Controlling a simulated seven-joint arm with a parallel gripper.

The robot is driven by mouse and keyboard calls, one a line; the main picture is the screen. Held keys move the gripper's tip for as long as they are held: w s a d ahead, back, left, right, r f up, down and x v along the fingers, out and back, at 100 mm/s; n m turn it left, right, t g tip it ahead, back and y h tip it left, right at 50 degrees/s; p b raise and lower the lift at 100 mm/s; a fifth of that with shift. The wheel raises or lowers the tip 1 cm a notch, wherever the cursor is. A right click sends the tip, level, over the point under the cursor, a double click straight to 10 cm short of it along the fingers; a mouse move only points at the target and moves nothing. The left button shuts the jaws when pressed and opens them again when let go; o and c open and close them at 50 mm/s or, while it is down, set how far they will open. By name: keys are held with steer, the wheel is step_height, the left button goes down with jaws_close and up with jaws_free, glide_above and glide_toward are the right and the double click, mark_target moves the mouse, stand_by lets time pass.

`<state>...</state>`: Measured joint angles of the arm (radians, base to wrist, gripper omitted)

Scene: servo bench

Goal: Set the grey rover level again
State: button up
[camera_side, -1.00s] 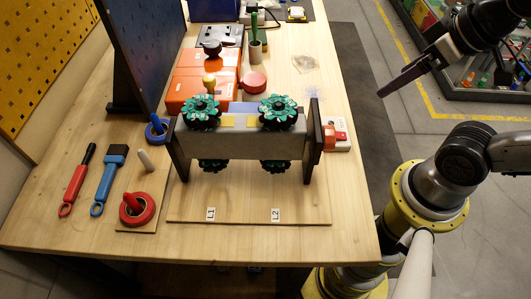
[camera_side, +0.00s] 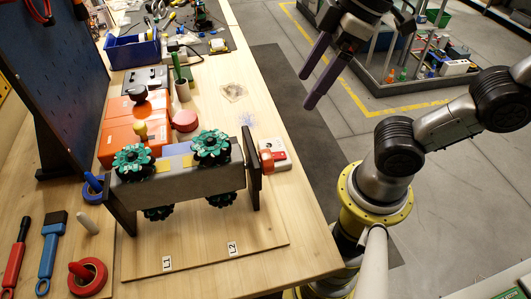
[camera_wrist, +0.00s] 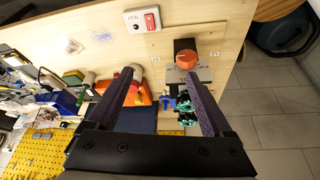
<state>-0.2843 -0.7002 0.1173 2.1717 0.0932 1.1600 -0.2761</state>
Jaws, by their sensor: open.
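The grey rover (camera_side: 182,185) spans two black end posts on a wooden board (camera_side: 205,257), with green wheels above and below its body. In the side view its body rises slightly to the right, much as the board's front edge does; I cannot tell whether it is truly level. Labels L1 (camera_side: 167,264) and L2 (camera_side: 232,248) mark the board's front. My gripper (camera_side: 307,90) is open and empty, high and to the right of the rover, beyond the bench edge in the picture. In the wrist view the rover's green wheels (camera_wrist: 186,106) show beside the right finger, which partly hides the rover.
A red-and-white switch box (camera_side: 278,154) sits right of the right post. Orange boxes (camera_side: 125,130), a red disc (camera_side: 185,120) and a green-handled tool (camera_side: 177,68) stand behind. A red ring (camera_side: 88,276) and hand tools lie left. The bench's right strip is mostly clear.

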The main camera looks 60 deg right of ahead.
mark_target(270, 153)
steer(key=a+r+n+y, duration=0.1)
steer(key=a+n, duration=0.2)
steer(key=a, duration=0.2)
steer(key=shift+g, duration=0.4)
steer(key=x, duration=1.3)
steer(key=shift+s+f, duration=0.2)
steer(key=shift+s, duration=0.15)
jaws_close()
